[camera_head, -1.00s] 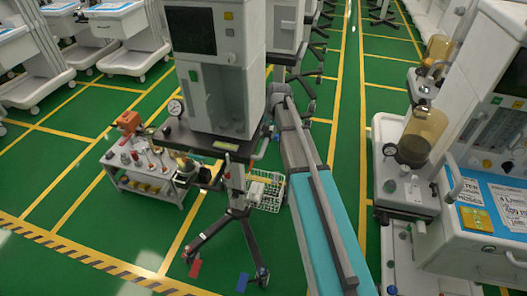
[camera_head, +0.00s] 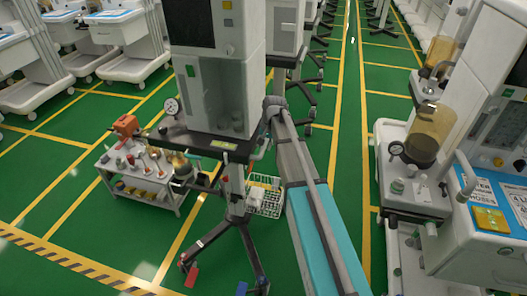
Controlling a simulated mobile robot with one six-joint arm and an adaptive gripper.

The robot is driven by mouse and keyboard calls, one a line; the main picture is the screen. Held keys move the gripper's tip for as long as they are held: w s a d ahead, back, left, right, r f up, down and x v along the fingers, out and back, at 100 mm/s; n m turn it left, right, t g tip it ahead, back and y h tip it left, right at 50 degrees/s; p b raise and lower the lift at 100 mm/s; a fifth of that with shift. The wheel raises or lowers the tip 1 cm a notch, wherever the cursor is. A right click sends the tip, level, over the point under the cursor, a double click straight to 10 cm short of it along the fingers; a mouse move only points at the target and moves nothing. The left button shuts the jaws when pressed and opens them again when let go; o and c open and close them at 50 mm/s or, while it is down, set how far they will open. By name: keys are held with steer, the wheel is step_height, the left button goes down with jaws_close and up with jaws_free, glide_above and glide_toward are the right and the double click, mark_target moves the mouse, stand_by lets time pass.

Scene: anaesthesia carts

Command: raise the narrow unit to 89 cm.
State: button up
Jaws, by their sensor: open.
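A narrow white unit (camera_head: 243,72) with a dark screen stands upright on a dark shelf (camera_head: 177,133) with a round gauge at its left corner. The shelf is carried by one column (camera_head: 235,188) on a splayed dark foot (camera_head: 262,262). A red pedal (camera_head: 191,276) and a blue pedal (camera_head: 241,288) sit low at the foot. My grey and teal arm reaches from the bottom edge up to the right side of the unit. My gripper does not show; the arm's visible part ends at a joint beside the shelf.
A low trolley (camera_head: 150,187) with bottles and an orange item stands left of the column. A white wire basket (camera_head: 266,197) is behind the column. A large cart (camera_head: 470,225) stands close on the right. Green floor is open at lower left.

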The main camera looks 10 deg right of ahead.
steer(key=shift+a+f+b, duration=0.1)
steer(key=shift+f+b, duration=0.35)
steer(key=shift+f, duration=0.25)
jaws_close()
